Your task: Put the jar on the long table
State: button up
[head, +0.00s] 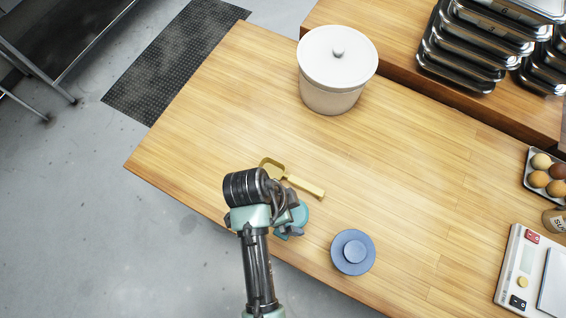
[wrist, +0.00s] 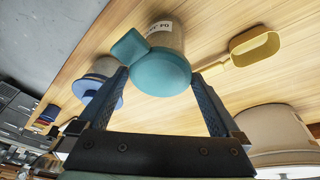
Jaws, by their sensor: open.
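A jar with a round teal lid (head: 301,213) stands on the wooden table (head: 215,110), partly hidden under my gripper (head: 290,220). In the wrist view the teal-lidded jar (wrist: 162,72) has a pale body and a label, only partly readable. My gripper (wrist: 158,78) is open there, with the teal lid between and just beyond its fingertips. A square teal piece (wrist: 128,46) sticks out beside the lid. A second jar-like container with a blue lid (head: 353,252) stands to the right; it also shows in the wrist view (wrist: 100,92). Contact with the fingers cannot be told.
A yellow scoop (head: 305,186) lies just behind the teal-lidded jar. A big lidded crock (head: 330,90) stands at the back. A scale (head: 530,270), an egg tray (head: 545,180) and a small labelled jar (head: 554,220) are at the right. The table's left part is clear.

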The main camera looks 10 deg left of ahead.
jog(key=v, duration=0.7)
jog(key=shift+r, duration=0.25)
jog(key=w+a+r+n+t+y, duration=0.1)
jog(key=w+r+n+t+y, duration=0.15)
jog(key=w+r+t, duration=0.65)
jog(key=w+a+r+n+t+y, duration=0.1)
jog(key=w+r+n+t, duration=0.2)
jog(key=w+r, duration=1.15)
notch_tip(320, 180, up, 20)
jog(key=s+d+n+t, duration=0.2)
jog(key=n+t, duration=0.1)
jog(key=t, duration=0.3)
jog(key=s+d+r+n+t, duration=0.1)
jog(key=s+r+t, duration=0.3)
jog(key=r, duration=0.6)
jog(key=s+d+r+n+t, duration=0.2)
jog(key=s+r+n+t, duration=0.1)
jog(key=s+r, duration=0.4)
notch_tip(320, 180, up, 3)
jog(key=shift+d+r+t, duration=0.25)
jog(key=shift+d+t, duration=0.05)
jog(key=shift+t, duration=0.5)
